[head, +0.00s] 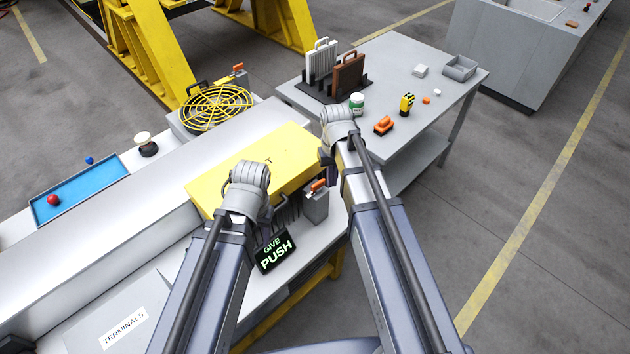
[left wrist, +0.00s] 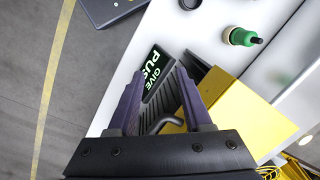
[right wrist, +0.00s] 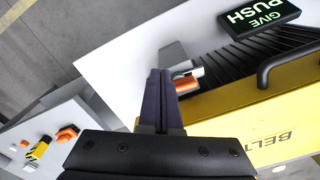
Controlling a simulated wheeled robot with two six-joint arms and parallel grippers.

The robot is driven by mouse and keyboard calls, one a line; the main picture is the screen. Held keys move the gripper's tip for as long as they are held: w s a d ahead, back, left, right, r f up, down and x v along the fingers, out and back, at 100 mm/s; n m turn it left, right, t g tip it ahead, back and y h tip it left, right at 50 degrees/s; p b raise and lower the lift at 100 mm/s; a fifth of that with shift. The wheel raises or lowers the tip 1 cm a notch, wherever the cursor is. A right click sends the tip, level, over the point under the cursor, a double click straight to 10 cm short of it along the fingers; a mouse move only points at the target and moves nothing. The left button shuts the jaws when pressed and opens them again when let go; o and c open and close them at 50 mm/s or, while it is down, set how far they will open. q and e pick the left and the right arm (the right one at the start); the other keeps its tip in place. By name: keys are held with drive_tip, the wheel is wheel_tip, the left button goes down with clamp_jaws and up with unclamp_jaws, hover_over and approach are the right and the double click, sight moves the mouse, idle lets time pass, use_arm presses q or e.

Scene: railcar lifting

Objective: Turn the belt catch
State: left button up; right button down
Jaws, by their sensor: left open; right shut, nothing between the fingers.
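The belt catch appears to be the grey block with an orange lever (head: 317,190), at the front right end of the yellow BELT cover (head: 270,150). In the right wrist view the catch's orange lever (right wrist: 186,84) is just right of my right gripper's fingertips (right wrist: 160,76). My right gripper (head: 330,172) is shut and empty; I cannot tell whether it touches the lever. My left gripper (left wrist: 158,92) is open and empty. The cover's black handle (left wrist: 160,123) and the GIVE PUSH sign (left wrist: 154,72) show between its fingers. Its fingers are largely hidden in the head view.
A grey table (head: 440,85) at the right holds a rack, a green-white jar (head: 357,101), orange and yellow items and a grey tray (head: 460,67). A blue tray (head: 85,190) and a yellow fan guard (head: 215,108) are at the left and back. Open floor lies right.

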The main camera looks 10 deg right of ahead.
use_arm(q)
wheel_tip(320, 180, up, 6)
drive_tip(key=p, duration=0.4)
drive_tip(key=shift+f+p, duration=0.25)
drive_tip(key=shift+p, duration=0.1)
use_arm(e)
wheel_tip(320, 180, up, 6)
drive_tip(key=shift+f, duration=0.25)
drive_tip(key=shift+f, duration=0.1)
use_arm(q)
wheel_tip(320, 180, down, 8)
drive_tip(key=b, duration=0.8)
use_arm(e)
drive_tip(key=s+a+f+n, duration=0.1)
drive_tip(key=s+a+f, duration=0.3)
drive_tip(key=s, duration=0.3)
drive_tip(key=s+a+f+n+h, duration=0.1)
drive_tip(key=s+a+f+n, duration=0.1)
drive_tip(key=s+a, duration=0.4)
drive_tip(key=shift+s+a+f, duration=0.2)
drive_tip(key=shift+s+f, duration=0.7)
drive_tip(key=shift+s, duration=0.1)
